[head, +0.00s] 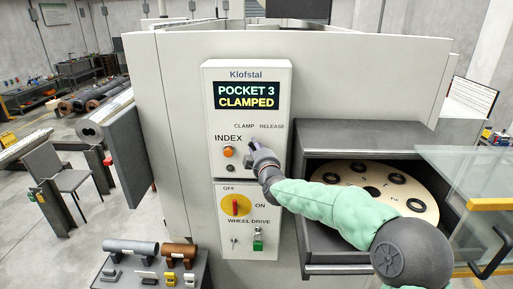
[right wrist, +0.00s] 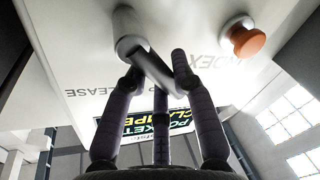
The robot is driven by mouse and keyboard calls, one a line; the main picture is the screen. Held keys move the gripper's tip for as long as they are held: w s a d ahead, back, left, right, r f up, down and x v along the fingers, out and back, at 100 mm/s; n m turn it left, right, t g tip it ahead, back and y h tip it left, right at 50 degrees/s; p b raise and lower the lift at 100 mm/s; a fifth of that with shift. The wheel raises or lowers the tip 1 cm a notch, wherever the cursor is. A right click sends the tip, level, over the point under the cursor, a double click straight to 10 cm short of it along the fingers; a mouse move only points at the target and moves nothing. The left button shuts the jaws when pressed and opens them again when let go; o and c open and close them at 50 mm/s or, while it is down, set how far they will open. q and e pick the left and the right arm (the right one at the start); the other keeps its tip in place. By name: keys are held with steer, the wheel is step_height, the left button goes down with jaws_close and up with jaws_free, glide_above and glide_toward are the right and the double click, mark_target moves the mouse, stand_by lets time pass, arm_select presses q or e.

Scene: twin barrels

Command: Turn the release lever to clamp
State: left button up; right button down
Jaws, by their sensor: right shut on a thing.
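The release lever shows in the right wrist view as a grey bar (right wrist: 154,68) on a round hub, on the pale panel (head: 214,109). My right gripper (head: 256,150) is at the panel, under the CLAMP and RELEASE labels, and its fingers are shut on the lever. In the right wrist view the bar slants from its hub toward the partly hidden CLAMP label. In the head view the gripper hides most of the lever. The display (head: 247,96) reads POCKET 3 CLAMPED. My left gripper is not in view.
The orange INDEX button (head: 229,152) sits just left of my right gripper. An open drawer with a round pocketed wheel (head: 360,195) lies beneath my right arm. A glass panel (head: 480,180) stands at right.

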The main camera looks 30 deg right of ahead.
steer(key=c, duration=1)
jaws_free()
steer(key=v, duration=1.2)
